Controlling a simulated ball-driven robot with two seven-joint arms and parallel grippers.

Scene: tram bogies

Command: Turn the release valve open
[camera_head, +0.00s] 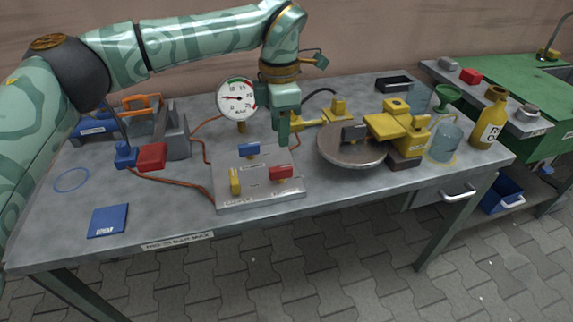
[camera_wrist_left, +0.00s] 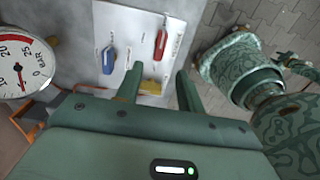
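A grey valve board (camera_head: 258,197) lies on the bench with three lever handles: a blue one (camera_head: 248,151) at the back, a yellow one (camera_head: 235,181) at the front left and a red one (camera_head: 281,173) at the right. I cannot read which is the release valve. My left gripper (camera_head: 284,138) points down near the board's back right, above the handles. In the left wrist view its fingers (camera_wrist_left: 160,70) are apart, with the yellow handle (camera_wrist_left: 151,87) showing between them; the red (camera_wrist_left: 161,43) and blue (camera_wrist_left: 108,60) handles lie beyond. Nothing is held. My right gripper is not in view.
A round pressure gauge (camera_head: 237,99) stands left of my left gripper. A round metal plate (camera_head: 350,151) with a yellow tool (camera_head: 398,123) is to the right. A red-and-blue coupling (camera_head: 150,157) and orange hoses (camera_head: 180,184) lie left. The bench front left is mostly clear.

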